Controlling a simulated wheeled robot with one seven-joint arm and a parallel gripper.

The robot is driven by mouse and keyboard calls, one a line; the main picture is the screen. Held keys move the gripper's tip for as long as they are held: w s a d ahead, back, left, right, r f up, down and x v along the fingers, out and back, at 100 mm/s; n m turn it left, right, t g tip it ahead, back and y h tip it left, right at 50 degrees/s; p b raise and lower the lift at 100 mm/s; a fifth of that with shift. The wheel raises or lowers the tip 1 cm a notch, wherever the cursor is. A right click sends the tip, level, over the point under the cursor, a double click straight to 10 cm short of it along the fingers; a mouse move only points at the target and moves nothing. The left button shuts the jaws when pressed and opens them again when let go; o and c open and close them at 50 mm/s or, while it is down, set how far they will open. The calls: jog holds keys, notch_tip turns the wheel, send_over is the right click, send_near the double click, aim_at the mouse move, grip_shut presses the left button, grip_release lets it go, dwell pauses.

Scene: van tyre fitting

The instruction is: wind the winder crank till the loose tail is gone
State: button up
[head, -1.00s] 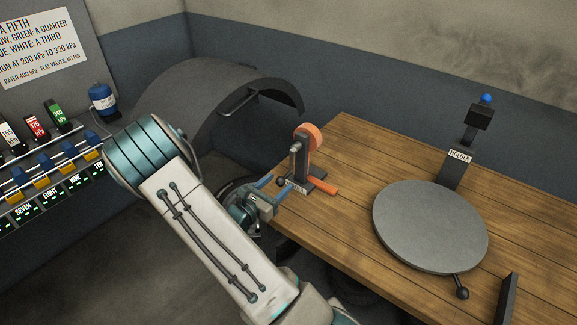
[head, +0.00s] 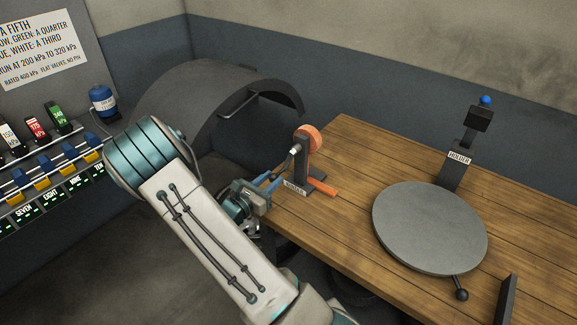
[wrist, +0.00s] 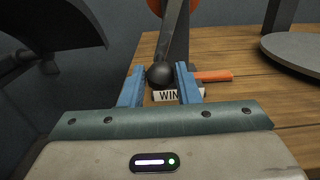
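The winder stands at the table's near left corner: a dark post with an orange reel (head: 309,139) and a label reading WINDER (head: 294,187). Its crank arm (wrist: 176,35) slants down to a round black knob (wrist: 160,75). In the head view my gripper (head: 270,183) is beside the post, and the knob is hard to make out.
A grey round plate (head: 430,228) with a black knob handle stands on the wooden table (head: 350,160), with a HOLDER post (head: 458,158) behind it. A dark curved guard (head: 190,95) stands behind my arm. A rack (head: 45,165) is at left.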

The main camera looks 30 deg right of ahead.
jog(key=shift+w+a+r, duration=0.15)
jog(key=shift+w+a, duration=0.05)
jog(key=shift+w, duration=0.35)
jog(key=shift+o, duration=0.2)
jog(key=shift+w+a+r+p, duration=0.3)
jog(key=shift+w+r+p, duration=0.1)
jog(key=shift+w+r, duration=0.3)
jog(key=shift+w+a+r+p, duration=0.25)
jog(key=shift+w+r+p, duration=0.15)
jog(key=shift+w+r, duration=0.3)
jog(key=shift+c, duration=0.2)
jog(key=shift+o, duration=0.2)
jog(key=shift+w+a+r+p, duration=0.1)
jog(key=shift+w+r+p, duration=0.1)
jog(key=shift+r+p, duration=0.35)
jog(key=shift+w+a+r+p, duration=0.1)
jog(key=shift+w+r+p, duration=0.15)
jog(key=shift+r, duration=0.45)
jog(key=shift+w+r+p, duration=0.15)
jog(key=shift+r+p, duration=0.25)
jog(key=shift+r, duration=0.25)
jog(key=shift+c, duration=0.2)
